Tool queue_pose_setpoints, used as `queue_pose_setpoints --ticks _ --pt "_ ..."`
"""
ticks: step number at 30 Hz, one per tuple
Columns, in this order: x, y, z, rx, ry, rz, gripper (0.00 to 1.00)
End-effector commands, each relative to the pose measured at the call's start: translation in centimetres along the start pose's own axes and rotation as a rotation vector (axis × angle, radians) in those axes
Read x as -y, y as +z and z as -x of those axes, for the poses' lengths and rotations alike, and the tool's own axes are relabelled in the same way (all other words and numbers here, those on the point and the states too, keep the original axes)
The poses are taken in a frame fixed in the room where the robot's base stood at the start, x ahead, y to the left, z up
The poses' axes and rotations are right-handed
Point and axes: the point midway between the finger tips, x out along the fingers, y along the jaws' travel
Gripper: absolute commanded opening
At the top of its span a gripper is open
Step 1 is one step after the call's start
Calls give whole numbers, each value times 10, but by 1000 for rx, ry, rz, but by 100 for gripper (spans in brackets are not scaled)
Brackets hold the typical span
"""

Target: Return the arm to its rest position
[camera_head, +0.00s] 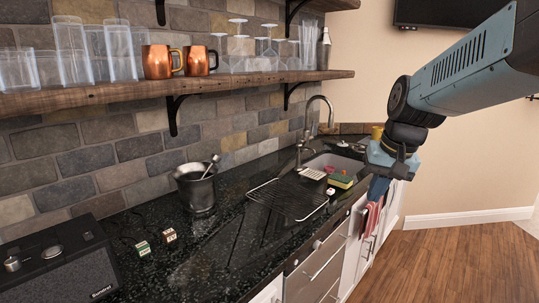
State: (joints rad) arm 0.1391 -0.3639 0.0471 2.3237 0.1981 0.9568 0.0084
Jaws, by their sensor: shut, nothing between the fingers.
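My arm (468,70) reaches in from the upper right, over the wooden floor side of the counter. My gripper (377,188) hangs at its end, pointing down, in front of the counter's edge near the sink. The fingers look closed, with nothing seen between them. They overlap the view of a red striped towel (371,215) hanging at the cabinet front behind; I cannot tell whether they touch it.
A dark counter (150,275) holds a black radio (58,262), two small boxes, a metal bucket (196,188), a wire rack (287,199) and a sponge (342,180) by the sink. A shelf (200,86) bears glasses and copper mugs. The floor (450,265) at right is clear.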

Motion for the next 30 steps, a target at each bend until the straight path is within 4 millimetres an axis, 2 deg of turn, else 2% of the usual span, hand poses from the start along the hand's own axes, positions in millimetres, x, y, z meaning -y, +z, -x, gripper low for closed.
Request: queue_pose_setpoints --ticks 6,15,21,30 --pt "-4 41 26 -109 43 99 0" --pt "-16 85 44 -228 85 202 0" --pt "-18 96 46 -257 96 226 0" --pt "-19 96 47 -258 96 227 0"
